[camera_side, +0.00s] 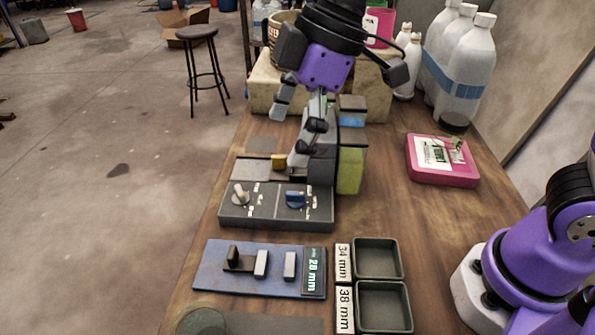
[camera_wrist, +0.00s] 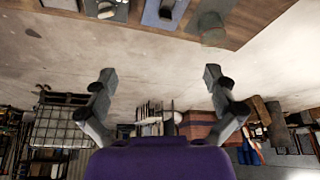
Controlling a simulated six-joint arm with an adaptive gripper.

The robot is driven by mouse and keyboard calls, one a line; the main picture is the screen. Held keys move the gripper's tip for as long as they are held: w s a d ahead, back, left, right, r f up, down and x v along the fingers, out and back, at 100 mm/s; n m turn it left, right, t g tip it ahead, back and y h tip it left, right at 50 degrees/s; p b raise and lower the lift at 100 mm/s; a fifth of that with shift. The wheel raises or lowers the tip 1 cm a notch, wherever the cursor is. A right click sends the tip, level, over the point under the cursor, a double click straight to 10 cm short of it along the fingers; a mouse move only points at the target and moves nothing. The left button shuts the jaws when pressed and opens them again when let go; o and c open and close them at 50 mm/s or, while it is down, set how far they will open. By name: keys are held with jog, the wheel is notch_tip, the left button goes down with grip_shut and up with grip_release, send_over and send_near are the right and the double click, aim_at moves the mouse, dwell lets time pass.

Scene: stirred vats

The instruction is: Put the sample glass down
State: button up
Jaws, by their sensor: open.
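My gripper (camera_side: 297,115) is above the back of the grey control box in the side view, its two fingers spread. In the wrist view my gripper (camera_wrist: 160,75) is open, with nothing between the fingertips. I cannot make out a sample glass for certain in either view. A dark greenish round thing (camera_side: 203,321) sits at the near left corner of the table, cut by the frame edge. In the wrist view a similar greenish round thing (camera_wrist: 212,30) stands by the table edge. Whether it is a glass or a pad I cannot tell.
The control box (camera_side: 262,217) has a white and a blue knob. Nearer are a blue gauge board (camera_side: 215,280) reading 28 mm and two green trays (camera_side: 376,240) (camera_side: 411,310) labelled 34 mm and 38 mm. A pink case (camera_side: 459,181) lies right; white bottles (camera_side: 480,45) stand behind.

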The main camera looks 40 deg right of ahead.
jog(key=s+d+f+m+t+h, duration=0.1)
jog(key=s+d+m+t+h, duration=0.1)
jog(key=s+d+m, duration=0.2)
jog(key=s+d+f+m+t+h, duration=0.1)
jog(key=s+d+f+m+h, duration=0.1)
jog(key=d+m, duration=0.7)
jog(key=s+d, duration=0.1)
jog(key=d, duration=0.3)
jog(key=shift+s+t, duration=0.35)
jog(key=shift+t, duration=0.05)
